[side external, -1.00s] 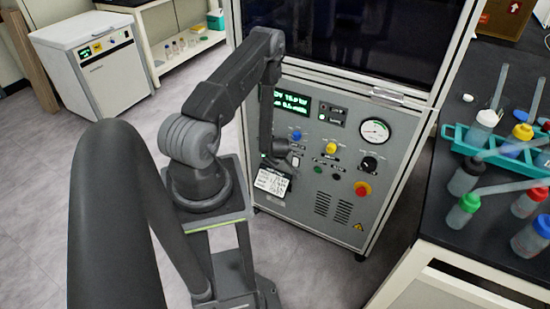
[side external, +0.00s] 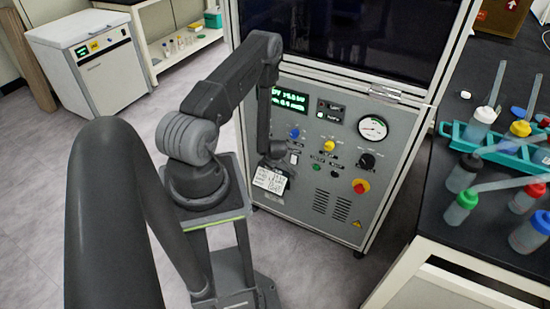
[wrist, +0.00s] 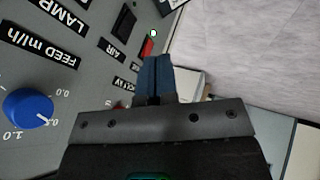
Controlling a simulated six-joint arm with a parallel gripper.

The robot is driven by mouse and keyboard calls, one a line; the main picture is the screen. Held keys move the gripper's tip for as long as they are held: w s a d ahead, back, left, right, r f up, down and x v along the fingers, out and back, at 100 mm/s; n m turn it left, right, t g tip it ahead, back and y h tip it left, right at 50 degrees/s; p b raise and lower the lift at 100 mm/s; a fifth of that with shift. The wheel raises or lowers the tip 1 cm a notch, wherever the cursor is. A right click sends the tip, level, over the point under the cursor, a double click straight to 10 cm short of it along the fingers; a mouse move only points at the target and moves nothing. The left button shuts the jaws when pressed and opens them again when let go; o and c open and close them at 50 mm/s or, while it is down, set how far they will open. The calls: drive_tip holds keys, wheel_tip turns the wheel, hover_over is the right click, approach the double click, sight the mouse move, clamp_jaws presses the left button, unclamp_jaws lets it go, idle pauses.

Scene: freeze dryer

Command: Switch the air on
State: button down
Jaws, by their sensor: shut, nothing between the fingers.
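The freeze dryer's grey control panel (side external: 330,190) stands in front of my arm. In the wrist view, a red rocker switch (wrist: 147,47) sits beside the black AIR label (wrist: 113,50). A small lit dot (wrist: 153,33) shows just beyond it. My gripper (wrist: 156,58) has its blue fingers pressed together and empty. Their tips are right at the near end of the red rocker; I cannot tell whether they touch it. In the side view, my wrist is at the panel's left part and hides the fingers and the switch.
A black switch (wrist: 123,22) by the LAMP label and a blue knob (wrist: 28,107) by the FEED label are close by. A white card (side external: 270,180) hangs low on the panel. The yellow knob (side external: 329,146) and red button (side external: 361,186) are further right.

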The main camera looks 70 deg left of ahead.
drive_tip(key=w+a+f, duration=0.3)
drive_tip(key=a+f, duration=0.5)
drive_tip(key=shift+w, duration=0.15)
drive_tip(key=shift+w+a, duration=0.15)
idle(0.4)
